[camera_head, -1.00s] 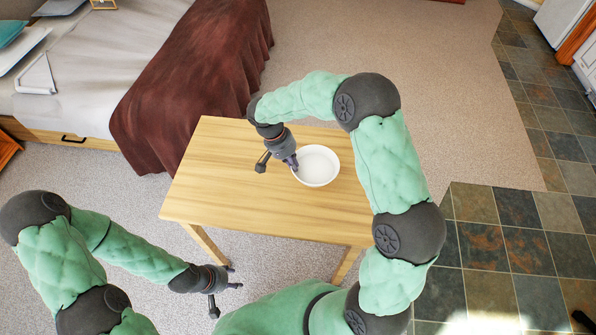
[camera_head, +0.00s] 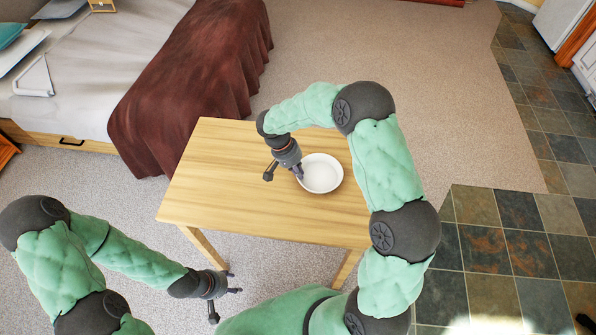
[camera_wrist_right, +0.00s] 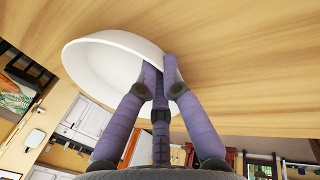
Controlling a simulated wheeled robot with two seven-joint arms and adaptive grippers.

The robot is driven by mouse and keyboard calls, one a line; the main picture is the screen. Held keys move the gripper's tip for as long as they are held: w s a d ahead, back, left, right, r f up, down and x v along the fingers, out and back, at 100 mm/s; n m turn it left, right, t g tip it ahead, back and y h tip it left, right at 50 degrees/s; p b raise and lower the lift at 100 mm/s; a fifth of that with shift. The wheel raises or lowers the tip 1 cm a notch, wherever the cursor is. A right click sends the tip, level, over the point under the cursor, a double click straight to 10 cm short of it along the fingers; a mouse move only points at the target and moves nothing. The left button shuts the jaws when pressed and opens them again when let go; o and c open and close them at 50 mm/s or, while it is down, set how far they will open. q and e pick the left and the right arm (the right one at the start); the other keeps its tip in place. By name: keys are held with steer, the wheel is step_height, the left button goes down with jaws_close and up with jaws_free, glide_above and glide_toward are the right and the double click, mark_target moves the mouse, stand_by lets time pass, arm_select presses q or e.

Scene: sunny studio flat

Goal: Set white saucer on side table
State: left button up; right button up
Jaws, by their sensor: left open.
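The white saucer (camera_head: 322,174) is round and bowl-like. In the head view it shows over the right part of the wooden side table (camera_head: 240,205), open side up. Whether it rests on the top or sits just above it is hard to tell. My right gripper (camera_head: 300,174) reaches down at the saucer's left edge. In the right wrist view its fingers (camera_wrist_right: 160,75) close together at the rim of the saucer (camera_wrist_right: 95,65), with the tabletop (camera_wrist_right: 250,70) behind. My left gripper (camera_head: 236,282) is open and empty, off the table's near left side.
A bed with a brown blanket (camera_head: 190,80) stands close behind the table's left side. Carpet (camera_head: 430,70) is free behind and right of the table. Dark floor tiles (camera_head: 510,240) lie at the right. The tabletop's left part is clear.

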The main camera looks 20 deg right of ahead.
steer(key=o, duration=0.4)
steer(key=shift+o, duration=0.2)
steer(key=shift+r, duration=0.2)
steer(key=p+v, duration=0.3)
steer(key=v, duration=0.9)
steer(key=shift+f, duration=0.1)
